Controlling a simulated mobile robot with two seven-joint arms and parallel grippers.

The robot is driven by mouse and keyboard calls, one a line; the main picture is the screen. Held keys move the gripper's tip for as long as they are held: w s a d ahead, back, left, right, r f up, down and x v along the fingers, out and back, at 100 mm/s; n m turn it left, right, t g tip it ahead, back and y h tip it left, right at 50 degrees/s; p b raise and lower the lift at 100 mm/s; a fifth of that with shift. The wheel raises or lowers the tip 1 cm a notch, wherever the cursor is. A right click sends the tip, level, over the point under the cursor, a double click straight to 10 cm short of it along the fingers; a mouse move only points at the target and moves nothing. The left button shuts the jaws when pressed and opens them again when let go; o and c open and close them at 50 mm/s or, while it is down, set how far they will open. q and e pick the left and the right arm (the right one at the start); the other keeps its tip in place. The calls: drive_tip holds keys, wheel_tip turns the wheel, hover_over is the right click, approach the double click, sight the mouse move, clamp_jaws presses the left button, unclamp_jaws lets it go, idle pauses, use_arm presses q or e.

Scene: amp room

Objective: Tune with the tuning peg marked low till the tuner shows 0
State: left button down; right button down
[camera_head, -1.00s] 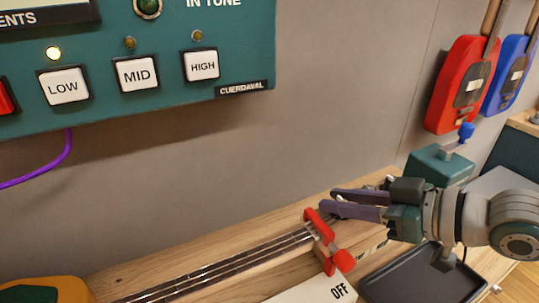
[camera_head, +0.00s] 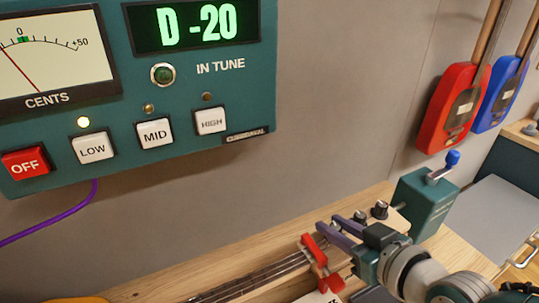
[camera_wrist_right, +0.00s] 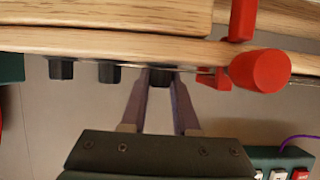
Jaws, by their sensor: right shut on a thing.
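The tuner (camera_head: 190,125) on the wall reads "D -20" in green, with its needle left of 0. The lamp above its LOW button (camera_head: 92,148) is lit; the IN TUNE lamp looks dark. My right gripper (camera_head: 329,228) is at the head end of the stringed board (camera_head: 262,276). In the right wrist view, its fingers (camera_wrist_right: 162,88) are shut on a dark tuning peg (camera_wrist_right: 160,77), one finger on each side. Two other dark pegs, a nearer one (camera_head: 360,215) and a farther one (camera_head: 380,209), stand free beside it. I cannot read any peg's marking. My left gripper is not in view.
A red clamp-like piece (camera_head: 313,255) sits across the strings close to my fingers. A teal box with a blue-knobbed crank (camera_head: 425,205) stands just beyond the pegs. A red instrument (camera_head: 455,105) and a blue one (camera_head: 500,95) hang at right.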

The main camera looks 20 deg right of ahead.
drive_tip(key=shift+a+r+m+h+p, duration=0.1)
drive_tip(key=shift+m+h+p, duration=0.2)
drive_tip(key=shift+m+h, duration=0.25)
drive_tip(key=shift+a+r+m+h+p, duration=0.1)
drive_tip(key=shift+m+h+p, duration=0.15)
drive_tip(key=shift+m+h, duration=0.25)
drive_tip(key=shift+f+m+h, duration=0.2)
drive_tip(key=shift+m+h, duration=0.55)
drive_tip(key=shift+h, duration=0.3)
drive_tip(key=shift+m+g+h, duration=0.6)
drive_tip(key=shift+m+h, duration=0.5)
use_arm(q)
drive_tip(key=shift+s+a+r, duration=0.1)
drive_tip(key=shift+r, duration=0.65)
use_arm(e)
drive_tip(key=shift+d+m+g+h, duration=0.1)
drive_tip(key=shift+m+g+h, duration=0.3)
drive_tip(key=shift+m+h, duration=0.3)
use_arm(q)
drive_tip(key=shift+b, duration=0.3)
use_arm(e)
drive_tip(key=c, duration=0.9)
unclamp_jaws()
drive_tip(key=shift+w+d+h, duration=0.1)
drive_tip(key=shift+h, duration=0.2)
drive_tip(key=shift+c, duration=0.2)
